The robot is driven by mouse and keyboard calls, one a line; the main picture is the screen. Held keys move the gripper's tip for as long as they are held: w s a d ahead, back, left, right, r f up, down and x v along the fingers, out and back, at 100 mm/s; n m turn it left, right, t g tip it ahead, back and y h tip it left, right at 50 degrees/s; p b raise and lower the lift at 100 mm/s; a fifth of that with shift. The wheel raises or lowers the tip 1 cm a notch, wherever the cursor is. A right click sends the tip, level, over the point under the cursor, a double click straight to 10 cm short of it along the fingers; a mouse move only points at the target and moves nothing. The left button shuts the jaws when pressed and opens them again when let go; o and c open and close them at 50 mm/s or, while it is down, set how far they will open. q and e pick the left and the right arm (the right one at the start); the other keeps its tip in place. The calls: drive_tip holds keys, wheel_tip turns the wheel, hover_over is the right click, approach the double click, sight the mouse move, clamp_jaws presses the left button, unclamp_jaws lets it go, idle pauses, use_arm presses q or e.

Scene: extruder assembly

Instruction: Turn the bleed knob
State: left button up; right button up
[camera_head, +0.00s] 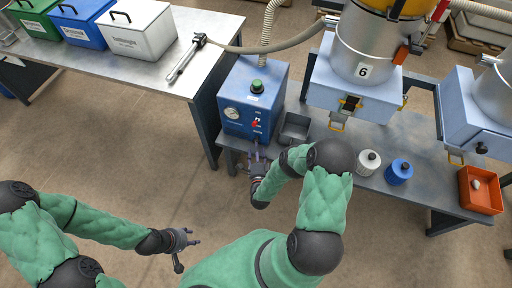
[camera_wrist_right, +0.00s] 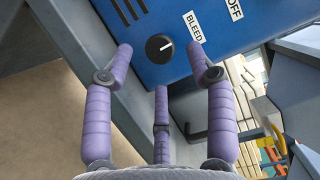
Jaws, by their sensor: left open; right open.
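The bleed knob (camera_wrist_right: 159,48) is a round black knob with a white pointer line on the blue control box (camera_wrist_right: 205,75), left of the white BLEED label. The blue box (camera_head: 250,103) stands on the grey bench in the head view, with a gauge, a red switch and a green-topped button; I cannot make out the bleed knob there. My right gripper (camera_head: 257,158) is open in front of the box's lower front. In the right wrist view its purple fingers (camera_wrist_right: 160,70) spread around the knob's position, apart from it. My left gripper (camera_head: 188,243) is open and empty over the floor.
A grey tray (camera_head: 296,127) sits right of the box. A white jar (camera_head: 368,162), a blue jar (camera_head: 398,172) and an orange bin (camera_head: 478,190) stand farther right. A metal side table (camera_head: 150,70) with coloured bins is at left. Hoppers stand behind.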

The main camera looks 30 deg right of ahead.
sight(257, 140)
drive_tip(key=shift+b+x, duration=0.35)
drive_tip(key=shift+x, duration=1.25)
clamp_jaws()
drive_tip(key=shift+a, duration=0.1)
